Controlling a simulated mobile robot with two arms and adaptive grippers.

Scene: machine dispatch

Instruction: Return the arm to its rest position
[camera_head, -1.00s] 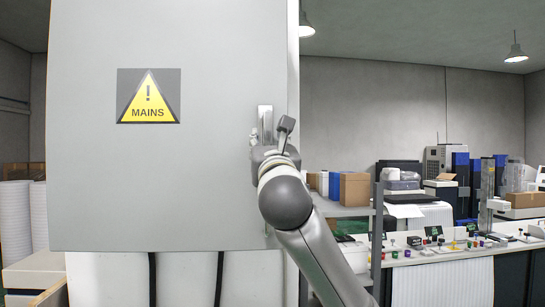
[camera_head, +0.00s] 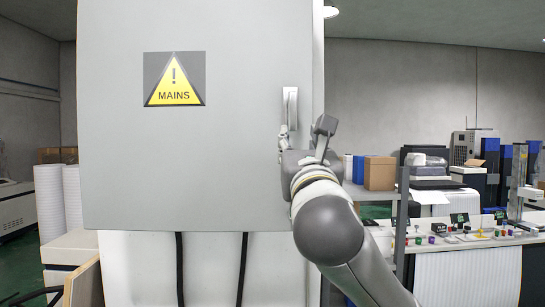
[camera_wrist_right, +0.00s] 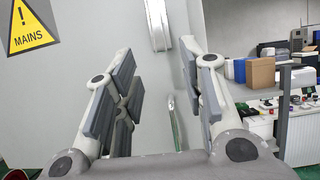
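My right arm reaches up from the lower right in the head view. Its gripper (camera_head: 303,150) is beside the right edge of the grey cabinet door (camera_head: 180,175), just below the door's metal handle (camera_head: 290,107). In the right wrist view, the right gripper (camera_wrist_right: 162,62) has its fingers spread apart with nothing between them. The handle (camera_wrist_right: 157,24) is beyond the fingertips there, clear of the fingers. The door looks closed. My left gripper is not in view.
A yellow MAINS warning sign (camera_head: 174,79) is on the door. Black cables (camera_head: 242,268) hang below it. To the right are a shelf with a cardboard box (camera_head: 380,173) and a bench (camera_head: 470,242) with small coloured parts. White stacks (camera_head: 50,200) stand at left.

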